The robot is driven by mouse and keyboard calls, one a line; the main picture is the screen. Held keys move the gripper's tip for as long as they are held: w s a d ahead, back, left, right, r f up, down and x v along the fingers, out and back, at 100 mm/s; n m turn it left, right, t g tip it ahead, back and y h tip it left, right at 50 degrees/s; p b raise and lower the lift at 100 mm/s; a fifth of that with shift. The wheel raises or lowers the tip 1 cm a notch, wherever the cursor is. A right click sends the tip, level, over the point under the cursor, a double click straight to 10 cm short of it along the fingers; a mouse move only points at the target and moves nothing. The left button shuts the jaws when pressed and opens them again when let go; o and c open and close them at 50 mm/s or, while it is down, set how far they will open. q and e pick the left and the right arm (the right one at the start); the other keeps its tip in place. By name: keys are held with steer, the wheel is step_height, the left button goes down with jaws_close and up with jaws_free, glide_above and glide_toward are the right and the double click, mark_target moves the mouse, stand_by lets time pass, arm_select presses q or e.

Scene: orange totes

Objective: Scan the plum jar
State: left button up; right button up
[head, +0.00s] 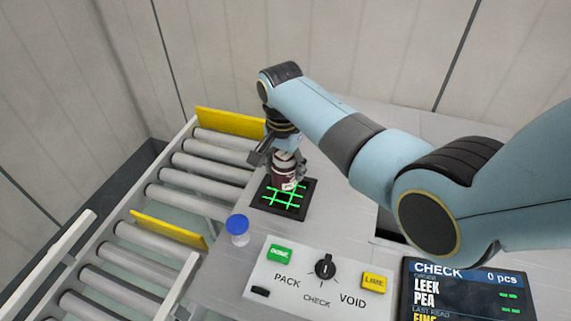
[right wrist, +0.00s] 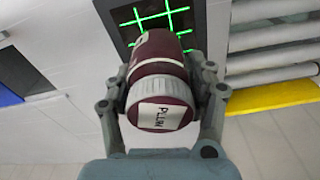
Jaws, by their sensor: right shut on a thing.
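The plum jar (head: 284,171) is dark red, with a pale ribbed band and a "PLUM" label on its lid end in the right wrist view (right wrist: 161,105). My right gripper (head: 279,160) is shut on it, one finger on each side, and holds it over the scanner plate. The scanner plate (head: 283,207) is a black square with a glowing green grid; it also shows past the jar in the right wrist view (right wrist: 128,33). I cannot tell whether the jar touches the plate. My left gripper is not in view.
A jar with a blue lid (head: 238,229) stands left of the control panel (head: 318,290), which has DONE and LIME buttons and a dial. A CHECK screen (head: 465,292) is at the right. A roller conveyor (head: 170,190) with yellow dividers runs along the left.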

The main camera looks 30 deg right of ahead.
steer(key=shift+r, duration=0.1)
step_height(320, 180, up, 2)
steer(key=p, duration=0.3)
steer(key=shift+r, duration=1.25)
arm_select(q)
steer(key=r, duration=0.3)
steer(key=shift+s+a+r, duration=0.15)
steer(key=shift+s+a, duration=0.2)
